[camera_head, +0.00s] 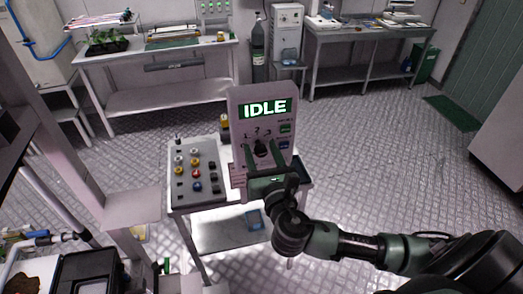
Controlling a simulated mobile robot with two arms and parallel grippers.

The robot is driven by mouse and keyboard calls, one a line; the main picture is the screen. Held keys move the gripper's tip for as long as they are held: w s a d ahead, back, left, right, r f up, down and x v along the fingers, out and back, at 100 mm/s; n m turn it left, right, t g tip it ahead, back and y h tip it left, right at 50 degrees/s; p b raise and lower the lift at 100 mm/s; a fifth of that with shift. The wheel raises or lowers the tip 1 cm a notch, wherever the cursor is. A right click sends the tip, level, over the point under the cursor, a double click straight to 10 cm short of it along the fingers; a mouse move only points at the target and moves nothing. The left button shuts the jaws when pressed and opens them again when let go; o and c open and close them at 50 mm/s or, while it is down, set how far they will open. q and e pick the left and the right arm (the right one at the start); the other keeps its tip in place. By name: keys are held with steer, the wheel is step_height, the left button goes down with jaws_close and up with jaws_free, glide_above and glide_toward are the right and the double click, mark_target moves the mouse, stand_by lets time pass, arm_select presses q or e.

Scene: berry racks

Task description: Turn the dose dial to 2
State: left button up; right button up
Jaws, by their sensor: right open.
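The dose dial (261,147) is a dark round knob on the front of an upright pale control panel (241,112). Numbers are printed in an arc above it, with 2 near the top. The panel's green display reads IDLE. My right gripper (262,158) is in front of the panel at the dial, its two green fingers apart, one on each side of the knob. I cannot tell whether they touch it. The dial's pointer is too small to read, and the gripper hides the panel's lower part. My left gripper is not in view.
The panel stands on a small table (205,208) beside a grey box (197,170) with several coloured buttons. A green button (285,128) and a blue button (284,145) sit right of the dial. Benches and a gas cylinder stand behind. Floor at the right is clear.

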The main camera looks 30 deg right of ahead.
jaws_close()
steer(key=shift+m, duration=0.3)
steer(key=m+b, duration=0.1)
steer(key=m, duration=0.3)
steer(key=shift+f+m+b, duration=0.15)
steer(key=shift+m+b, duration=0.15)
steer(key=m+b, duration=0.1)
steer(key=m, duration=0.4)
steer(key=shift+d+b, duration=0.1)
steer(key=shift+b, duration=0.25)
steer(key=m+b, duration=0.1)
steer(key=m, duration=0.4)
steer(key=shift+f, duration=0.1)
steer(key=shift+m+b, duration=0.45)
steer(key=shift+m, duration=1.85)
